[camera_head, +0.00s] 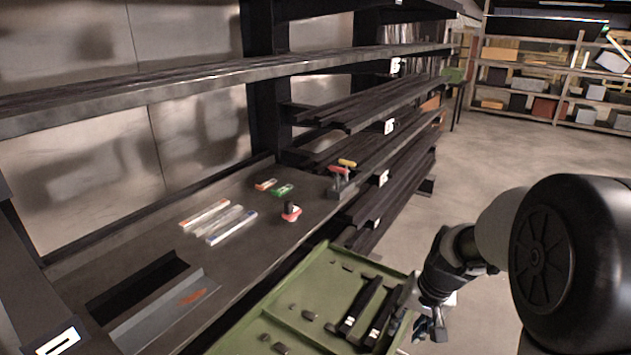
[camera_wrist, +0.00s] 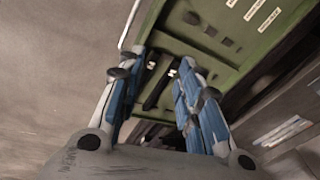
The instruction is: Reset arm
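My gripper (camera_head: 432,322) hangs at the right edge of the green tray in the head view, with my arm coming in from the right. In the wrist view my gripper (camera_wrist: 152,100) has its two blue-padded fingers spread apart, with nothing held between them. Beyond the fingers, the green tray (camera_wrist: 262,42) shows with black bars (camera_wrist: 158,80) lying in it. The same tray (camera_head: 275,310) in the head view holds two long black bars (camera_head: 362,305) near its right side, close to my gripper.
A dark workbench (camera_head: 150,245) at left bears long strips (camera_head: 218,222), a red-and-white item (camera_head: 291,212) and a holder with red and yellow handles (camera_head: 340,180). Dark shelves (camera_head: 370,120) stand behind. Open floor (camera_head: 500,150) lies at the right, before stocked racks (camera_head: 545,80).

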